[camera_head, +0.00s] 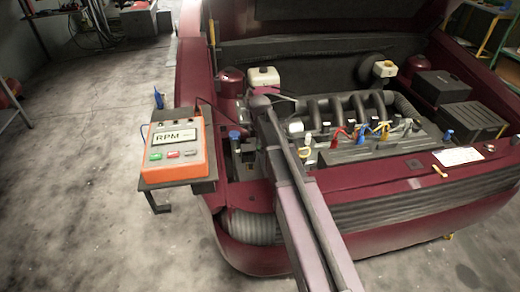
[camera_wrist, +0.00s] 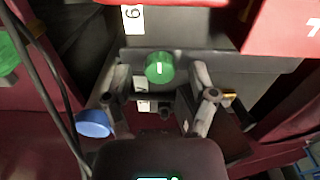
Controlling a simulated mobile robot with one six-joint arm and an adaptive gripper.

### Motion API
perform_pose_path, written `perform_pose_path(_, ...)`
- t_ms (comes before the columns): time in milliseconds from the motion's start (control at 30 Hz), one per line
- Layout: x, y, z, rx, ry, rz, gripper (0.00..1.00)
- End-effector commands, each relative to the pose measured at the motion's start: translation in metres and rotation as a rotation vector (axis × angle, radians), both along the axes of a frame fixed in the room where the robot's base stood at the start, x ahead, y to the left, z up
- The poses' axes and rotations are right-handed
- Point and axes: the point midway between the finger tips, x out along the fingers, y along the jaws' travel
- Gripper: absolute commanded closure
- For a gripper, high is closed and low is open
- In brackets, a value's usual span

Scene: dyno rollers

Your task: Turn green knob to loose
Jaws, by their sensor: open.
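The green knob (camera_wrist: 159,67) is round with a white mark on its face that stands roughly upright. It shows in the upper middle of the wrist view, on a dark panel. My gripper (camera_wrist: 160,76) is open, with one finger on each side of the knob and a visible gap to both. I cannot tell how far the fingertips are from it in depth. In the head view my arm reaches over the car's front into the engine bay, and I cannot make out the green knob there.
A blue round cap (camera_wrist: 95,123) is at lower left of the wrist view, and another green piece (camera_wrist: 8,52) is at its left edge. Dark cables run down the left. In the head view an orange RPM box (camera_head: 207,150) stands left of the engine (camera_head: 345,108).

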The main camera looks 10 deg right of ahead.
Motion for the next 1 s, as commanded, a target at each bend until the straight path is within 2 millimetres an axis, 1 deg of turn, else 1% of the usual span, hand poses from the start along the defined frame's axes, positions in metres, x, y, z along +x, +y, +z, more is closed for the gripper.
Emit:
perform_pose_path(367,0.0000,0.0000,-0.0016,0.000,0.000,0.000,0.26)
perform_pose_path(400,0.0000,0.0000,-0.0016,0.000,0.000,0.000,0.32)
perform_pose_path(467,0.0000,0.0000,-0.0016,0.000,0.000,0.000,0.50)
perform_pose_path(500,0.0000,0.0000,-0.0016,0.000,0.000,0.000,0.62)
perform_pose_path(567,0.0000,0.0000,-0.0016,0.000,0.000,0.000,0.80)
perform_pose_path(600,0.0000,0.0000,-0.0016,0.000,0.000,0.000,0.92)
perform_pose_path(633,0.0000,0.0000,-0.0016,0.000,0.000,0.000,1.00)
perform_pose_path(1000,-0.0003,0.0000,-0.0018,0.000,0.001,-0.019,1.00)
